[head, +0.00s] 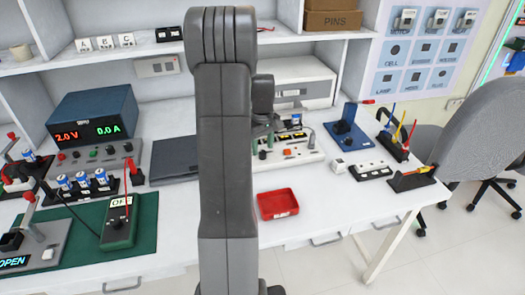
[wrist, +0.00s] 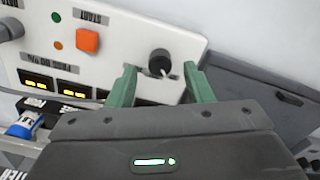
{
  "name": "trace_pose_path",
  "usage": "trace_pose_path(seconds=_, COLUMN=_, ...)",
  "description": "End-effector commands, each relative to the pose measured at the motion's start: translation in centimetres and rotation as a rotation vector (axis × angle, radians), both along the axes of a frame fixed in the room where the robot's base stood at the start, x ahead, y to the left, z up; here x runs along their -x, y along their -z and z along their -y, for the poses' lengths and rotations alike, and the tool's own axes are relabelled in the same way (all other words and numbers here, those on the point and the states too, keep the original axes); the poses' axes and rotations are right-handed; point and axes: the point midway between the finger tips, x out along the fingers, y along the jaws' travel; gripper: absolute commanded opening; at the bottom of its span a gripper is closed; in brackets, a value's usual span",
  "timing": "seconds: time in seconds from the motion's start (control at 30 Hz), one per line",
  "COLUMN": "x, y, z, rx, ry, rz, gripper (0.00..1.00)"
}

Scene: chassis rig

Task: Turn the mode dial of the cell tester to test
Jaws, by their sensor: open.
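The cell tester (wrist: 120,40) fills the upper part of the wrist view as a white panel, seen at a tilt. Its mode dial (wrist: 159,61), a round black knob with a pale pointer mark, sits on the panel's right part. My gripper (wrist: 161,74) is open, with one green finger on each side of the dial in the picture. I cannot tell whether the fingers touch it. In the head view, the white tester (head: 300,154) stands on the bench, partly hidden behind my arm.
An orange button (wrist: 88,40) and yellow-lit displays (wrist: 38,81) are on the panel. A blue cell (wrist: 22,126) is at lower left. On the bench, a red tray (head: 278,204) lies in front of the tester, and a blue stand (head: 347,130) is to its right.

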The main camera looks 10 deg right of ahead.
Motion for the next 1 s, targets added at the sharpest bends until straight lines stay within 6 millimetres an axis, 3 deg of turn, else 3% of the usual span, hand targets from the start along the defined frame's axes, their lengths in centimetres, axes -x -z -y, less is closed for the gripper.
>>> trace_pose_path(seconds=0.2, x=0.0, y=2.0, z=0.0, rx=0.000, ry=0.000, rz=0.000, gripper=0.47)
trace_pose_path(seconds=0.5, x=0.0, y=2.3, z=0.0, rx=0.000, ry=0.000, rz=0.000, gripper=0.47)
trace_pose_path(seconds=0.53, x=0.0, y=2.3, z=0.0, rx=0.000, ry=0.000, rz=0.000, gripper=0.45)
trace_pose_path(seconds=0.77, x=0.0, y=2.3, z=0.0, rx=0.000, ry=0.000, rz=0.000, gripper=0.02)
trace_pose_path(seconds=1.0, x=0.0, y=2.2, z=0.0, rx=0.000, ry=0.017, rz=0.000, gripper=0.02)
